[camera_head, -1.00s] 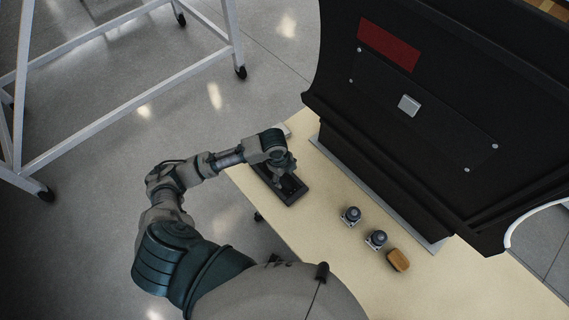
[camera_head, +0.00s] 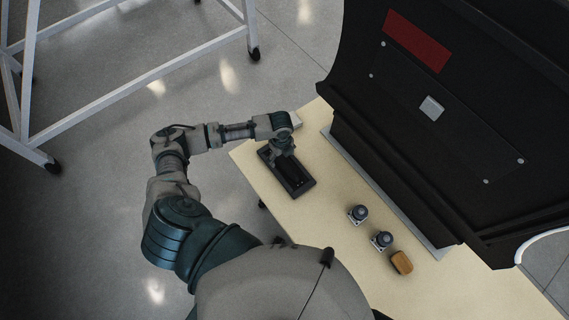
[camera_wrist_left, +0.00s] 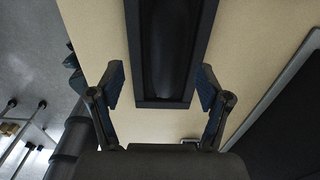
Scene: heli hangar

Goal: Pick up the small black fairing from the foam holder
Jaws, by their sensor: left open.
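The foam holder (camera_head: 301,188) is a dark rectangular tray on the left end of the tan table. It also shows at the top middle of the left wrist view (camera_wrist_left: 194,62). The small black fairing (camera_wrist_left: 165,50) is a long, smooth, rounded dark shape lying inside it. Its far end is cut off by the frame. My left gripper (camera_head: 283,152) is over the far end of the holder in the head view. In the left wrist view my left gripper (camera_wrist_left: 160,90) is open and empty, one finger on each side of the holder. My right gripper is out of view.
A white wheeled frame (camera_head: 130,88) stands on the floor at left.

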